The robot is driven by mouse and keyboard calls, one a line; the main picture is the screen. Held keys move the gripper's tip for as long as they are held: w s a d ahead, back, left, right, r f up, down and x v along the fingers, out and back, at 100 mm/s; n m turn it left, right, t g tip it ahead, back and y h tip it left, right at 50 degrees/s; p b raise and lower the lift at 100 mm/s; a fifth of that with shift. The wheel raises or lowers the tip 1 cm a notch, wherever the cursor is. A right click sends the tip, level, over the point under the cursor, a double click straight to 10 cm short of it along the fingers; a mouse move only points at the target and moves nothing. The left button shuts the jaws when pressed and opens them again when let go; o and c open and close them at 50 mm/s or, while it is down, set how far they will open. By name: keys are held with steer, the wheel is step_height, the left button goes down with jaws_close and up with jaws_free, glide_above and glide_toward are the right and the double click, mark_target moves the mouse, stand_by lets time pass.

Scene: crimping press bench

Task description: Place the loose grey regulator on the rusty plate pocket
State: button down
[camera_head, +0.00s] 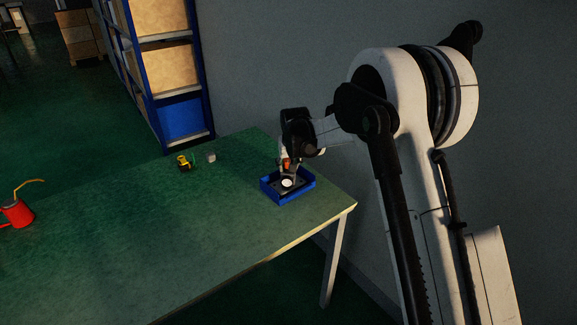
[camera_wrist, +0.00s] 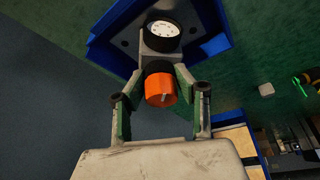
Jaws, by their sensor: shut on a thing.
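The grey regulator (camera_wrist: 149,55) has a white round dial and an orange knob. My gripper (camera_wrist: 160,78) is shut on it, one finger on each side of its body near the knob. In the head view my gripper (camera_head: 290,164) points down over a blue tray (camera_head: 270,192) near the table's right end, and the regulator's white dial (camera_head: 287,183) shows inside the tray's outline. In the wrist view the tray (camera_wrist: 101,52) has a dark grey plate (camera_wrist: 125,37) with round holes inside. I cannot tell whether the regulator touches the plate. No clearly rusty surface shows.
A yellow and black object (camera_head: 184,162) and a small grey block (camera_head: 211,156) stand left of the tray on the green table (camera_head: 130,235). A red can (camera_head: 17,213) with a thin spout is at the far left. A blue shelf (camera_head: 158,104) stands behind. The table's middle is clear.

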steer(key=c, duration=1.3)
jaws_free()
steer(key=shift+f, duration=0.1)
steer(key=shift+r, duration=0.25)
steer(key=v, duration=1.2)
steer(key=s+d+r, duration=0.8)
steer(key=s+r, duration=0.1)
steer(key=s, duration=0.1)
steer(key=s+d+r+m+t, duration=0.1)
steer(key=s+d+r, duration=0.1)
steer(key=s+d, duration=0.3)
steer(key=s+d+r, duration=0.2)
steer(key=s, duration=0.5)
steer(key=shift+m+t+h, duration=0.6)
steer(key=shift+m+t, duration=0.3)
steer(key=s+d+f, duration=0.1)
steer(key=s+d, duration=0.1)
steer(key=s, duration=0.5)
steer(key=s+d+f, duration=0.2)
steer(key=s+d, duration=0.1)
steer(key=s, duration=0.4)
steer(key=s+d+f, duration=0.2)
steer(key=s+d, duration=0.1)
steer(key=s, duration=0.4)
steer(key=shift+s+f+p, duration=0.2)
steer(key=shift+s+p, duration=0.05)
steer(key=shift+p, duration=0.15)
